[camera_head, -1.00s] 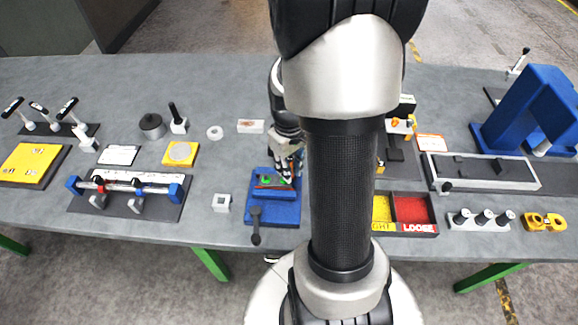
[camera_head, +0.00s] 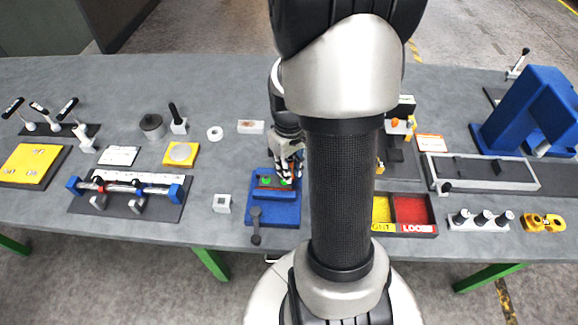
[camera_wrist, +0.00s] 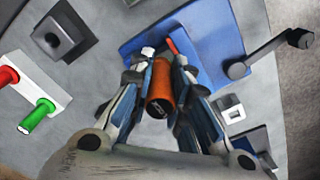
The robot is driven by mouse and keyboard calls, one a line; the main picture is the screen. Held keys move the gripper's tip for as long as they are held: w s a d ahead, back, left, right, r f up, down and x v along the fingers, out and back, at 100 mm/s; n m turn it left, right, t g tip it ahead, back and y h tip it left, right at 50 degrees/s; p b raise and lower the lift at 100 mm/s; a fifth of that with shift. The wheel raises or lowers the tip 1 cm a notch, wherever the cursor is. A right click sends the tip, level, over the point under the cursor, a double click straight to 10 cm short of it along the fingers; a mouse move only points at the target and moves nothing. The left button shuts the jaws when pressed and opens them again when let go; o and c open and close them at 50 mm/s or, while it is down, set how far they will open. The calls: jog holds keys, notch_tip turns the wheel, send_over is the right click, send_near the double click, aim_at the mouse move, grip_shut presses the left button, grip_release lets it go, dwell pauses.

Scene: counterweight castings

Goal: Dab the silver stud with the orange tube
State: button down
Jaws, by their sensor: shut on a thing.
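My gripper (camera_wrist: 164,72) is shut on the orange tube (camera_wrist: 159,92), which sits between the two fingers in the wrist view. A small bright silver piece (camera_wrist: 148,51), which looks like the silver stud, shows just beyond the left fingertip at the edge of the blue fixture (camera_wrist: 205,38). I cannot tell whether the tube touches it. In the head view my gripper (camera_head: 287,168) is over the back of the blue fixture (camera_head: 261,213), where green spots and a red strip show. The tube is not clear there.
A dark lever (camera_head: 256,226) stands at the fixture's front left. A white square block (camera_head: 222,204) lies left of it. A red and yellow bin (camera_head: 437,231) lies to the right, past my arm. A clamped-rod rack (camera_head: 126,190) stands to the left.

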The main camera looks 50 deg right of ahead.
jog(key=shift+r+p, duration=2.2)
jog(key=shift+r, duration=0.7)
jog(key=shift+w, duration=0.1)
